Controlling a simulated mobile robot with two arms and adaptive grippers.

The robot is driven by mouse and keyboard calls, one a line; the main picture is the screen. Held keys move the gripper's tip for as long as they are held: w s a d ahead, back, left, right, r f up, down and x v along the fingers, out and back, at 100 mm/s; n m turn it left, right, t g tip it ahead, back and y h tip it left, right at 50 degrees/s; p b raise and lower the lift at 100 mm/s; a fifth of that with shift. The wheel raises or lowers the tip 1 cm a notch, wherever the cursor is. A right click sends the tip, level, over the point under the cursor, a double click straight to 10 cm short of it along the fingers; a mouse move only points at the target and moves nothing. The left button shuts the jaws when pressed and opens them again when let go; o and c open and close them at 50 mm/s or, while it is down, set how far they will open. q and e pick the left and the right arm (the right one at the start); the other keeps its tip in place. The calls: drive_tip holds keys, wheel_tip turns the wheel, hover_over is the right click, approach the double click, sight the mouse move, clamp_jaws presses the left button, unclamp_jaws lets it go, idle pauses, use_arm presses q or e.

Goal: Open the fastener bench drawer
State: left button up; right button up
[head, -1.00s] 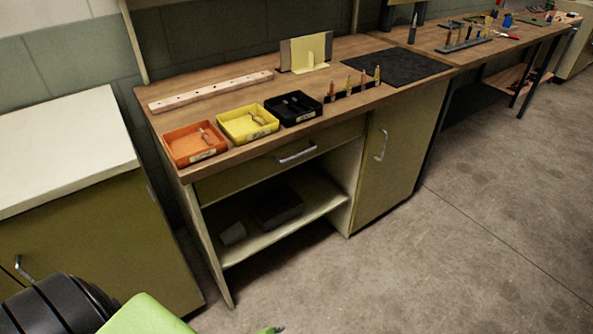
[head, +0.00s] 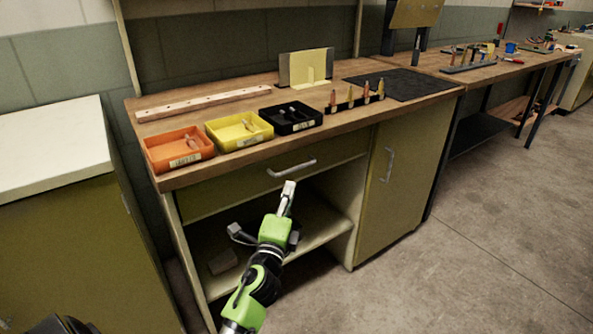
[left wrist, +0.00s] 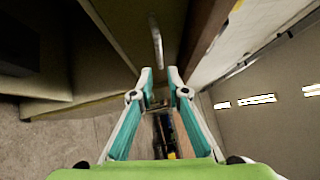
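The fastener bench drawer (head: 225,194) is an olive front under the wooden bench top and looks closed. Its silver bar handle (head: 291,169) sits on the right half of the front. My left gripper (head: 289,187) is just below and in front of the handle in the head view, with no clear contact. In the left wrist view my left gripper (left wrist: 161,82) has its two fingers apart with nothing between them. The handle (left wrist: 156,44) lies ahead of the gap, beyond the fingertips. My right gripper is out of view.
Orange (head: 180,164), yellow (head: 239,143) and black (head: 291,128) bins stand along the bench's front edge. Below the drawer is an open shelf (head: 325,233). A cupboard door with a handle (head: 388,165) is on the right. A white-topped cabinet (head: 50,150) stands left. Floor at right is clear.

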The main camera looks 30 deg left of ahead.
sight(297, 168)
use_arm(q)
drive_tip(key=shift+x, duration=5.4)
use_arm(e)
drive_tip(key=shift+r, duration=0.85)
use_arm(q)
drive_tip(key=shift+f, duration=0.15)
clamp_jaws()
